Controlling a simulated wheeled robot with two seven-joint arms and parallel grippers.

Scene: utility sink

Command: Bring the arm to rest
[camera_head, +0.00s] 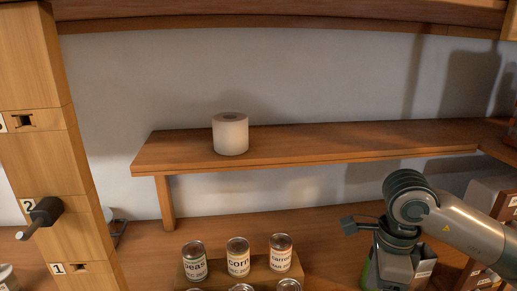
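My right arm (460,229) comes in from the right and bends down at a rounded grey joint. Below it, the grey body of my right gripper (394,266) points down towards the bottom edge. Its fingers do not show, so I cannot see whether it is open or shut or holds anything. A small dark part sticks out to the left of the wrist. My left arm and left gripper are not in view.
A white paper roll (231,134) stands on a wooden shelf (340,141). Labelled cans, including corn (238,257), stand on a low wooden step. A wooden post (45,135) at left carries a dark peg (46,212). Boxes (487,195) stand at right behind my arm.

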